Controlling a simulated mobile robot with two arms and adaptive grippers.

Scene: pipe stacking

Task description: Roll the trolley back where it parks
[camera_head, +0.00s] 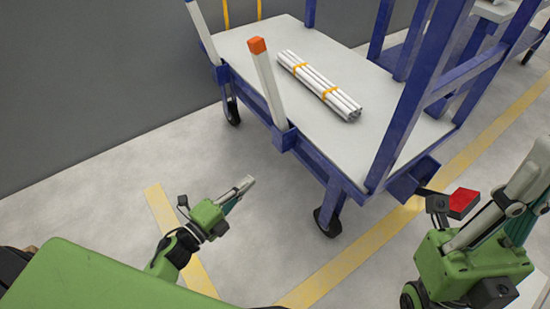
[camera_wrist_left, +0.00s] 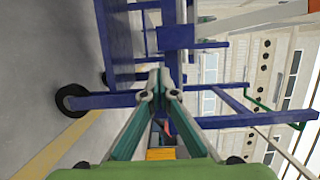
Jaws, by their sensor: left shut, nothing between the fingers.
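The trolley (camera_head: 245,65) has a blue frame and a pale grey deck, and stands on black wheels ahead of me. A bundle of white pipes (camera_head: 318,84) tied with yellow bands lies on its deck. A pale post with an orange tip (camera_head: 257,45) rises at its near edge. My left gripper (camera_head: 248,183) is shut and empty, apart from the trolley, over the floor on its near left. In the left wrist view the fingers (camera_wrist_left: 160,78) meet, with the trolley frame (camera_wrist_left: 120,50) beyond. My right gripper (camera_head: 525,190) is at the right edge, partly cut off; its opening is unclear.
Yellow floor lines run under the trolley's right side (camera_head: 370,243) and near my left arm (camera_head: 168,222). A red block (camera_head: 463,203) shows by my right gripper. A grey wall (camera_head: 90,80) stands at left. Another blue-framed structure (camera_head: 480,38) is at upper right. Bare floor lies left of the trolley.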

